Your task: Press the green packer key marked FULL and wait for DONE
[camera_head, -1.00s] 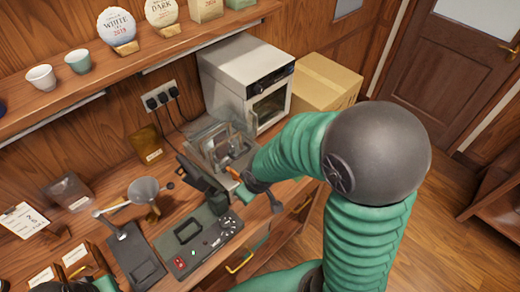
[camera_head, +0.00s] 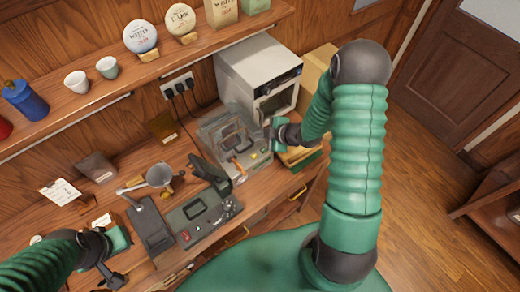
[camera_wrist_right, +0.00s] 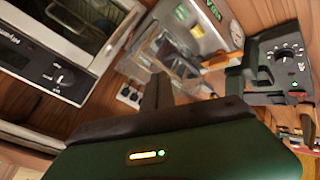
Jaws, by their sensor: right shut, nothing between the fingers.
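The packer (camera_head: 226,140) is a grey machine with a clear cover, standing on the wooden counter in front of the white oven. An orange handle (camera_head: 239,168) lies at its front. In the right wrist view its grey panel (camera_wrist_right: 183,22) shows small green markings at the top, too small to read surely; I cannot make out the word FULL or DONE. My right gripper (camera_head: 271,133) is shut and empty, beside the packer's right side; I cannot tell whether it touches. My left gripper (camera_head: 118,268) is low at the left, over the counter's front; its jaws are unclear.
The white oven (camera_head: 255,70) stands behind the packer, with a cardboard box (camera_head: 316,68) to its right. A black device with a dial (camera_head: 205,215) and a funnel (camera_head: 160,175) stand left of the packer. A shelf with cups (camera_head: 107,68) runs above. Floor is open at right.

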